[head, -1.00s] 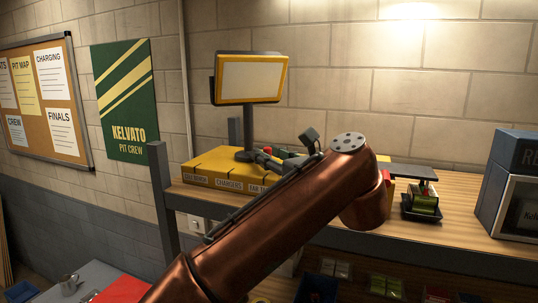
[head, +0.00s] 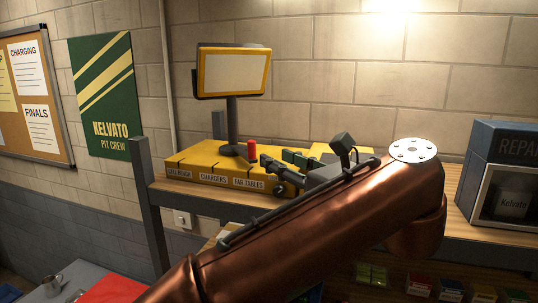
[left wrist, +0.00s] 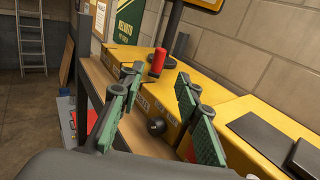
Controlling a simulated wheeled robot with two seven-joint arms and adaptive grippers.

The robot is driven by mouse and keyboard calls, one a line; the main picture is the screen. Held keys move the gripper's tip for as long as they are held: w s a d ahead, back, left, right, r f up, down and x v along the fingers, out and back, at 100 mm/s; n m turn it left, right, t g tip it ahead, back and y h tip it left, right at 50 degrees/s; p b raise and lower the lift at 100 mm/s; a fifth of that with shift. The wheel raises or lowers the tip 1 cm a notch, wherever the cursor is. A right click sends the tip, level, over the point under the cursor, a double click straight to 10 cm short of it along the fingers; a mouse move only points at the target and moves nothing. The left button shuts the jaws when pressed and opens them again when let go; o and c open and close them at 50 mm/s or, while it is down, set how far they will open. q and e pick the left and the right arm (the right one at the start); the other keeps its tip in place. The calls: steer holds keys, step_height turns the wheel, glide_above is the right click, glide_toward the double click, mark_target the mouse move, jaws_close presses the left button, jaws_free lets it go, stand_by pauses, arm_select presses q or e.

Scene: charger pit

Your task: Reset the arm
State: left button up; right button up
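My left arm, copper-coloured, crosses the head view from the bottom to the right. Its left gripper (head: 268,168) is folded back toward the yellow box (head: 205,173) on the wooden shelf. In the left wrist view the left gripper (left wrist: 158,105) has its two green-padded fingers spread apart with nothing held between them. A red cylinder (head: 252,150) stands upright just beyond the fingers; it also shows in the left wrist view (left wrist: 157,63). The arm hides part of the shelf. My right gripper is in neither view.
A dark box marked REPAIR (head: 500,175) sits at the shelf's right. A grey post (head: 150,200) rises at the shelf's left end. Small packs (head: 420,285) lie below the shelf.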

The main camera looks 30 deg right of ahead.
arm_select(q)
steer(key=shift+s, duration=0.5)
